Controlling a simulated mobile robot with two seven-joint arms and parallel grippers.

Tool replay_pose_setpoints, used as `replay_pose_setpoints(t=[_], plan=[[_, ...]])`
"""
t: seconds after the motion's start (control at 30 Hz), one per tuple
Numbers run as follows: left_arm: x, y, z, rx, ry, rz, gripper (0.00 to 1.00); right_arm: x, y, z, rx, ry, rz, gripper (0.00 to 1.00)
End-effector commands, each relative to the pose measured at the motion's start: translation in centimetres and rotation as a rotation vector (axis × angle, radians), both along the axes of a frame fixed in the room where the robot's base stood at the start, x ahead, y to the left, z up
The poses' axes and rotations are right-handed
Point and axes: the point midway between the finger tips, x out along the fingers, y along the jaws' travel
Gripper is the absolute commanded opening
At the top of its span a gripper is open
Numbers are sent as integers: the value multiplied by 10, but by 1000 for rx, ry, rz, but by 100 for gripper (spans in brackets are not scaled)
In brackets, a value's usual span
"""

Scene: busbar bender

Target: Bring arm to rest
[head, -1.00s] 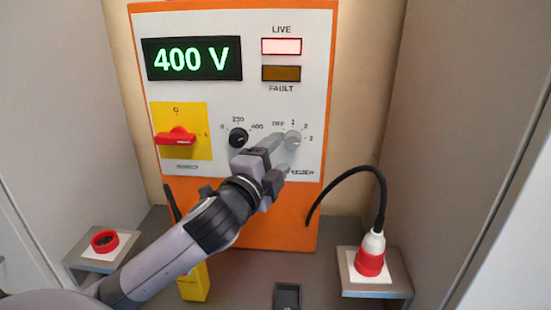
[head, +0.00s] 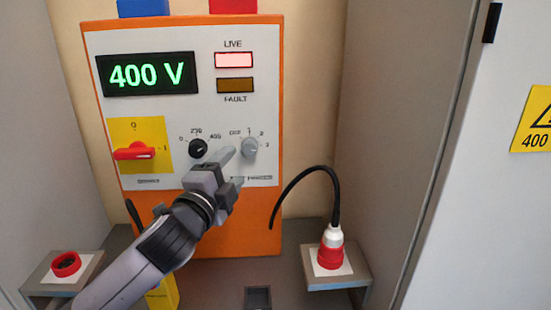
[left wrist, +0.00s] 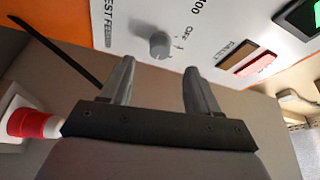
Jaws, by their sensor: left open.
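My left gripper (head: 232,168) is open and empty in front of the orange-framed control panel (head: 95,200). My right gripper is not in view.
The display (head: 148,74) reads 400 V, and the LIVE lamp (head: 234,60) is lit. A black knob (head: 198,148) and red switch (head: 134,151) sit left. A red-white plug (head: 331,247) with black cable stands on a right shelf. Grey walls flank the panel.

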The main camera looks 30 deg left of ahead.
Motion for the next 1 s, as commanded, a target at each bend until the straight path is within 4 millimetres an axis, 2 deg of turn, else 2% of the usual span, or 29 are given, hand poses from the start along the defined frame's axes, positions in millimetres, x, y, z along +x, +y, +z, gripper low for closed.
replay_pose_setpoints(t=[0.13, 0.2, 0.27, 0.37, 0.47, 0.5, 0.6, 0.7, 0.8, 1.0], plan=[[0, 0, -1, -3, 3, 0, 61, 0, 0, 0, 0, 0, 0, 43], [-2, -1, -9, -28, 23, 2, 61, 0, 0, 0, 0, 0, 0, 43], [-6, -3, -26, -79, 64, 9, 61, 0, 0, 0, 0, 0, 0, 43], [-23, -9, -72, -230, 186, 35, 61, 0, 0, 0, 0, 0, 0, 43], [-54, -20, -132, -437, 357, 94, 61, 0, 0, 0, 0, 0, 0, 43], [-71, -25, -156, -521, 431, 128, 61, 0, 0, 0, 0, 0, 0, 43], [-114, -40, -206, -713, 599, 220, 61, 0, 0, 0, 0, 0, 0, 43], [-157, -53, -241, -865, 742, 319, 61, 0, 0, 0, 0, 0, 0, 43], [-196, -66, -266, -986, 860, 417, 61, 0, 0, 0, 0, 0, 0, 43], [-269, -90, -294, -1174, 1058, 608, 61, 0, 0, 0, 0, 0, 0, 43]])
